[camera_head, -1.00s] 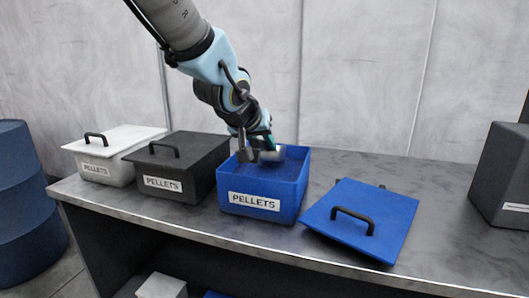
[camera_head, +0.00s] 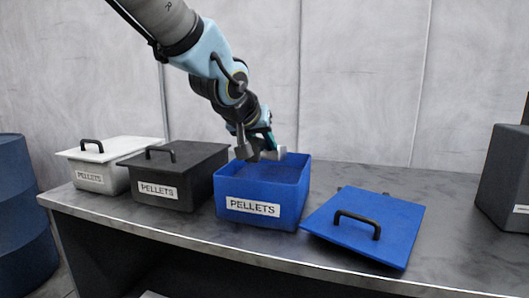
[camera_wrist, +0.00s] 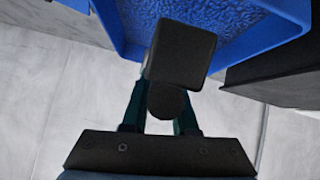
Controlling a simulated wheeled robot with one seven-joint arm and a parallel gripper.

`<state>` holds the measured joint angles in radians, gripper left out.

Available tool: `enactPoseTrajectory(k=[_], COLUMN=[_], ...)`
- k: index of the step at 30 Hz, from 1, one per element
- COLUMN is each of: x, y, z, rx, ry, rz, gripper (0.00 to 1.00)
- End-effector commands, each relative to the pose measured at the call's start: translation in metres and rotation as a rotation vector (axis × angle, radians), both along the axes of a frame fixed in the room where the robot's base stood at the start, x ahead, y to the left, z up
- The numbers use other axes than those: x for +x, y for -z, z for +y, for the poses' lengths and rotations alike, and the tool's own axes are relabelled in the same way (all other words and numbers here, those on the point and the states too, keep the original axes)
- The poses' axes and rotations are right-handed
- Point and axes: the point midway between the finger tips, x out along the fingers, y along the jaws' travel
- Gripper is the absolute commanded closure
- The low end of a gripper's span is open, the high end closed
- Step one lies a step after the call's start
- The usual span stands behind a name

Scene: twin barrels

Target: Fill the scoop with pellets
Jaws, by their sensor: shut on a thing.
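The open blue bin (camera_head: 218,208) labelled PELLETS holds blue pellets (camera_head: 262,178). In the wrist view, the bin (camera_wrist: 127,40) and its pellets (camera_wrist: 205,22) fill the top. My gripper (camera_head: 266,138) is over the back part of the bin, shut on the scoop (camera_head: 276,152). In the wrist view, my gripper (camera_wrist: 158,115) has its teal fingers around the scoop's round handle, and the scoop's dark blocky back (camera_wrist: 180,50) faces the camera. The inside of the scoop is hidden, so I cannot tell whether it holds pellets.
A blue lid (camera_head: 365,228) with a black handle lies on the table (camera_head: 140,220) right of the bin. A closed black bin (camera_head: 170,185) and a closed white bin (camera_head: 95,172) stand to its left. A dark container (camera_head: 505,180) stands far right. A wall is behind.

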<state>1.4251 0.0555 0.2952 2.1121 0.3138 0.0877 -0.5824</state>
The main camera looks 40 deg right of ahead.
Motion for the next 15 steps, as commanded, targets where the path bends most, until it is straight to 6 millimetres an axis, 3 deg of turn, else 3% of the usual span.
enactPoseTrajectory(k=[15], x=[-0.0007], y=[-0.0029], z=[0.0038], rx=[-0.029], ry=[-0.002], rz=[-0.015], gripper=[1.0])
